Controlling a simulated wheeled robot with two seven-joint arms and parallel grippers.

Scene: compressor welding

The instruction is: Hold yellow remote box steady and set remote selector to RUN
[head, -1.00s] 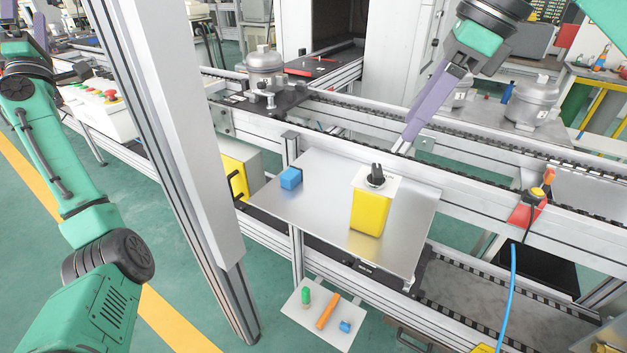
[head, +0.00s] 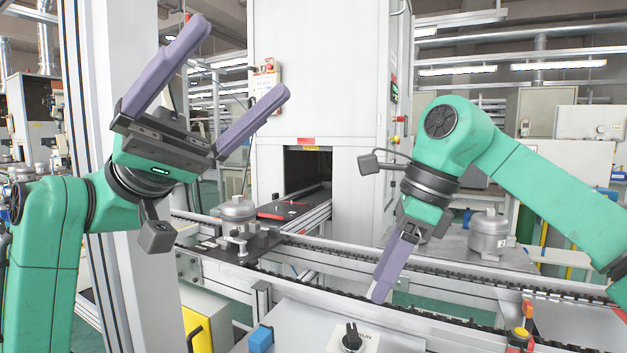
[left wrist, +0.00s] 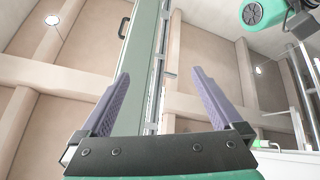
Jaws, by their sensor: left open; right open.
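The remote box shows only its white top plate (head: 372,344) at the bottom edge of the head view; its yellow body is out of frame. The black selector knob (head: 352,338) stands on that plate, with partly readable lettering beside it. My left gripper (head: 246,58) is raised at upper left, open and empty, its fingers pointing up and well away from the box. It also shows open in the left wrist view (left wrist: 160,77), facing wall and ceiling. My right gripper (head: 381,298) points down, a little above and right of the knob, apart from it; it is open.
A blue block (head: 261,339) sits left of the box on the metal table (head: 300,318). A conveyor rail (head: 450,312) runs behind, with a compressor (head: 238,212) on it. A grey post (head: 120,250) stands beside my left arm. A red-and-orange switch unit (head: 524,325) is at right.

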